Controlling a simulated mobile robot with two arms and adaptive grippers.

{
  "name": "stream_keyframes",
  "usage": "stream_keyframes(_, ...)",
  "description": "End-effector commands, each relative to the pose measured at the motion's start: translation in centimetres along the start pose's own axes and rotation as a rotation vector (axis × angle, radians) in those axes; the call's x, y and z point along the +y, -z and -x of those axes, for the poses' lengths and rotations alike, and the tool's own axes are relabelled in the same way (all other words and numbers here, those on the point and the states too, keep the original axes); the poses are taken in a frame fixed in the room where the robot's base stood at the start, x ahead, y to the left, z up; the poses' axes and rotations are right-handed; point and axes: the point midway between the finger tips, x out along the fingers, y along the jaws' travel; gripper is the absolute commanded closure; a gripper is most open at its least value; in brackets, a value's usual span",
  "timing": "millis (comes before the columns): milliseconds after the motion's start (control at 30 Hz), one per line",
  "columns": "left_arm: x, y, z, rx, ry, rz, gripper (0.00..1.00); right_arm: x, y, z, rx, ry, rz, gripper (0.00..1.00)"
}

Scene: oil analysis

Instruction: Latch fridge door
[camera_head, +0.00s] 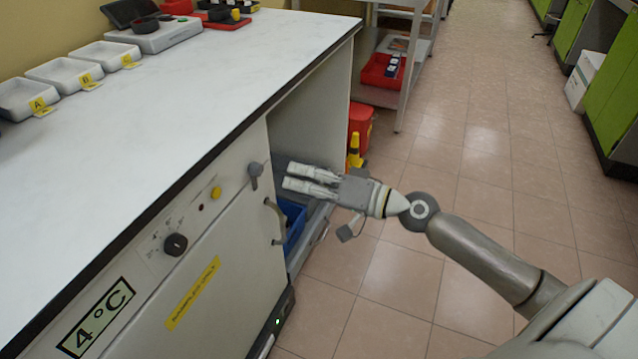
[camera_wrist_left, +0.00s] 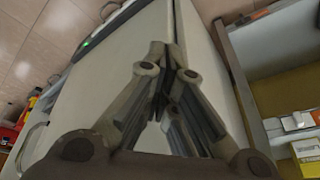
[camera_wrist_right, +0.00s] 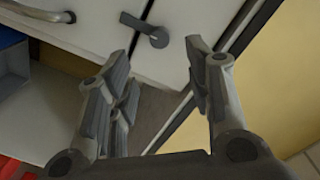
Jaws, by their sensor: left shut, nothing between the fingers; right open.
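The white fridge door (camera_head: 215,285) is under the counter, with a yellow label and a curved metal handle (camera_head: 272,220) near its right edge. It looks closed, though I cannot tell whether it is fully flush. The grey latch (camera_head: 254,172) sits above the handle and also shows in the right wrist view (camera_wrist_right: 148,29); whether it is engaged is unclear. My right gripper (camera_head: 287,177) is open and empty, just right of the latch and apart from it. My left gripper (camera_wrist_left: 163,58) is shut and empty, near a pale cabinet; it is outside the head view.
The white countertop (camera_head: 180,110) with its dark edge overhangs the fridge. Right of the fridge is an open bay with a blue bin (camera_head: 293,222). A red container (camera_head: 360,125) and a yellow object (camera_head: 355,152) stand beyond.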

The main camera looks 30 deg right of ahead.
Motion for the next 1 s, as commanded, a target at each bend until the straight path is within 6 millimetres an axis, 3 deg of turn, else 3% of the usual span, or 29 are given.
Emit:
stream_keyframes(333, 0.0, 0.0, 0.0, 0.0, 0.0, 0.0, 1.0, 0.0, 0.0, 3.0, 0.0, 0.0, -0.001, 0.53)
stream_keyframes(1000, 0.0, 0.0, 0.0, 0.0, 0.0, 0.0, 1.0, 0.0, -0.3, 3.3, -0.006, 0.0, 0.004, 0.53)
